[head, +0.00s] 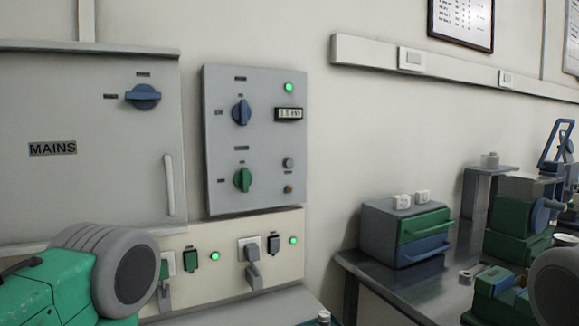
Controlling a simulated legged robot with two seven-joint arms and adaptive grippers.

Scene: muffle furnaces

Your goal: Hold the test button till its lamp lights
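A grey control panel (222,140) hangs on the wall in the middle of the head view. On its right side sit a small round grey knob-like part (288,163) and, below it, a smaller brownish round part (288,189). One may be the test button and the other its lamp; the labels are too small to read. The brownish part looks unlit. A green lamp (289,87) glows at the panel's top right, above a small display (289,114). Neither of my grippers shows in the view, and nothing touches the panel.
A blue switch (241,112) and a green switch (243,180) are on the panel. A MAINS cabinet (80,190) stands left. Below are sockets with lit green lamps (215,256). A bench (385,290) with a drawer box (378,235) is right.

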